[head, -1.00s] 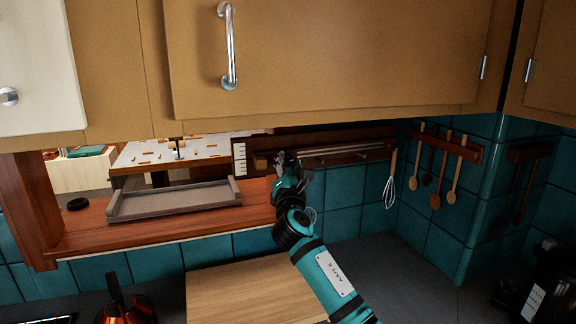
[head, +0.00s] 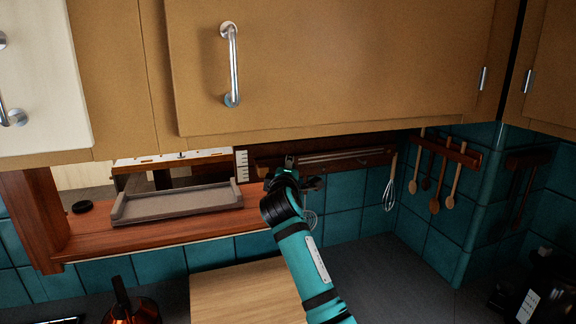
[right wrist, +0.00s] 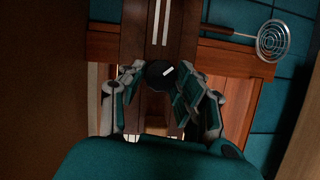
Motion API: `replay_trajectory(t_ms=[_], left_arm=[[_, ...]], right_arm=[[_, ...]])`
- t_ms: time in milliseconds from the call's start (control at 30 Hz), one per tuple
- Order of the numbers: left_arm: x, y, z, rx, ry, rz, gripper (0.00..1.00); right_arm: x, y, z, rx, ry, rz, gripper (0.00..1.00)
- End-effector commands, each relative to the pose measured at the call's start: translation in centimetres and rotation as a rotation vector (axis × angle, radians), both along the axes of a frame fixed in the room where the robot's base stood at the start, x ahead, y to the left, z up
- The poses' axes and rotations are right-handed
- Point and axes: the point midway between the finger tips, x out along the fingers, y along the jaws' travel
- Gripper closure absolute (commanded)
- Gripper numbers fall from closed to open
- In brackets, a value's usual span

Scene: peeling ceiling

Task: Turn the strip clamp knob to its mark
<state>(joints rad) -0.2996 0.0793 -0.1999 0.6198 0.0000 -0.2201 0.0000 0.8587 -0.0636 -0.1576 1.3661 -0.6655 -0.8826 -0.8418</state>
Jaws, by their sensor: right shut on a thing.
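The strip clamp is a dark wooden bar with pale rails (head: 335,157) on the tiled wall, under the cabinet. A white plate with dark tick lines (head: 242,166) is at its left end. In the right wrist view the knob (right wrist: 160,74) is round and black with a short white line, tilted toward the upper right. The head view hides the knob behind the gripper. I cannot make out the knob's mark. My left gripper is out of view.
A tan cabinet (head: 330,65) hangs low above the arm. A grey tray (head: 180,205) sits on the wooden ledge at left. A skimmer (right wrist: 272,40) hangs close beside the gripper. A whisk (head: 390,190) and wooden spoons hang right. A cutting board (head: 245,295) lies below.

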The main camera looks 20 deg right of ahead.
Motion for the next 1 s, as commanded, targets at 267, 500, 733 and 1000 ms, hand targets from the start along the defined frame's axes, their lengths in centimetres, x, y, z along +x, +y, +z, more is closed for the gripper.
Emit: replay_trajectory(t_ms=[267, 500, 733, 1000], left_arm=[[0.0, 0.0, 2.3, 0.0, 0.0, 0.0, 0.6], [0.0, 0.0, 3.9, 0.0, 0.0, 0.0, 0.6], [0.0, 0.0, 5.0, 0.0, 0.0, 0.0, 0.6], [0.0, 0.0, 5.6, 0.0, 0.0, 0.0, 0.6]], right_arm=[[0.0, -0.1, 0.4, 0.266, 0.013, -0.001, 1.0], [0.0, -0.1, 0.4, 0.474, 0.02, -0.001, 1.0], [0.0, -0.2, 0.4, 0.622, 0.026, -0.002, 1.0], [0.0, -0.3, 0.2, 0.718, 0.03, -0.002, 1.0]])
